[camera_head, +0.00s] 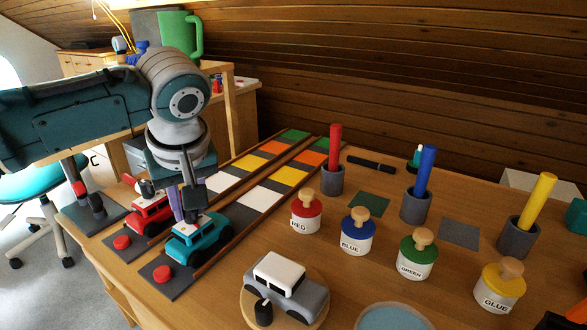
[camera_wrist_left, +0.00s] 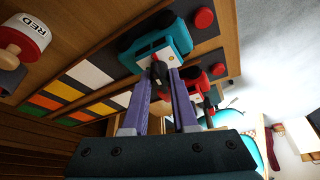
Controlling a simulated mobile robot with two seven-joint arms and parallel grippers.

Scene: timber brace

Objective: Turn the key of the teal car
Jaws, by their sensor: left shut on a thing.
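The teal car (camera_head: 208,246) stands on the dark start pad of the near lane, beside a red button (camera_head: 162,273). My left gripper (camera_head: 181,217) comes down from above onto the car's rear top. In the left wrist view the teal car (camera_wrist_left: 140,42) lies just beyond my fingertips. There my left gripper (camera_wrist_left: 160,72) is shut on a small dark key (camera_wrist_left: 159,70) at the car. The fingers hide part of the key, and how far it is turned cannot be told. My right gripper is not in view.
A red car (camera_head: 150,216) with its own dark key stands close by in the far lane, left of my fingers. Coloured lane tiles (camera_head: 262,195) run away to the back. Labelled jars (camera_head: 357,238), a grey toy car (camera_head: 290,285) on a round board and cups with coloured sticks stand to the right.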

